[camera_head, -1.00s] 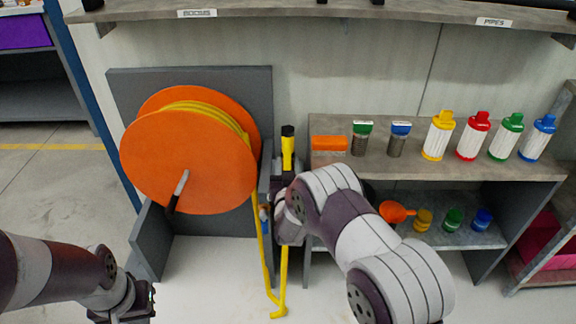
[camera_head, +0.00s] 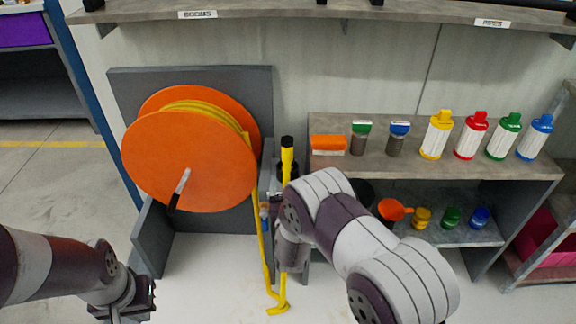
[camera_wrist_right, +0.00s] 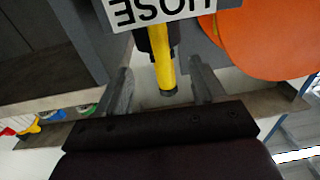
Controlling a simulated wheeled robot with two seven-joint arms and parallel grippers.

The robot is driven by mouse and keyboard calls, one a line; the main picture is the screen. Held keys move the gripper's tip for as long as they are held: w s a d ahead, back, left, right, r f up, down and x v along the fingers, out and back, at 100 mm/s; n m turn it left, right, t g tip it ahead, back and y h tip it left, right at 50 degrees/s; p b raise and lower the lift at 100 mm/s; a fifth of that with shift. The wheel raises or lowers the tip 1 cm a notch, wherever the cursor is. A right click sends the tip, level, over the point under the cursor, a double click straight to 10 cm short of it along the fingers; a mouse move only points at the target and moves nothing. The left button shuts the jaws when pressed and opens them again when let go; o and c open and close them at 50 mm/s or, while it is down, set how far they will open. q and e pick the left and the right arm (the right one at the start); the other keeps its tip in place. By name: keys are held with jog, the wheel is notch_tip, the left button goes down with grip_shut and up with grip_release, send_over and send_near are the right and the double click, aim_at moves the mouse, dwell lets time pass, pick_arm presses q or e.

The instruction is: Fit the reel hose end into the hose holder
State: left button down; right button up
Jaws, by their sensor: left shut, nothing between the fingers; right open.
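The orange reel (camera_head: 188,165) with yellow hose wound on it stands at the left of the head view. The hose end (camera_head: 287,156), yellow with a black tip, stands upright right of the reel. It also shows in the right wrist view (camera_wrist_right: 164,66). A dark holder (camera_wrist_right: 144,40) is close around its yellow part, partly hidden by the HOSE label (camera_wrist_right: 165,9); how deep it sits I cannot tell. My right gripper (camera_wrist_right: 160,82) is open, one finger each side of the hose end with gaps. My left gripper (camera_head: 125,308) is shut and empty at the lower left.
The slack hose (camera_head: 278,303) hangs to the floor below my right wrist. A shelf unit (camera_head: 450,160) with several coloured bottles and cups stands to the right. A high shelf (camera_head: 340,12) runs along the wall. The floor in front of the reel is clear.

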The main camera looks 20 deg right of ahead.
jog(key=p+v, duration=0.1)
jog(key=v, duration=0.5)
jog(key=shift+s, duration=0.1)
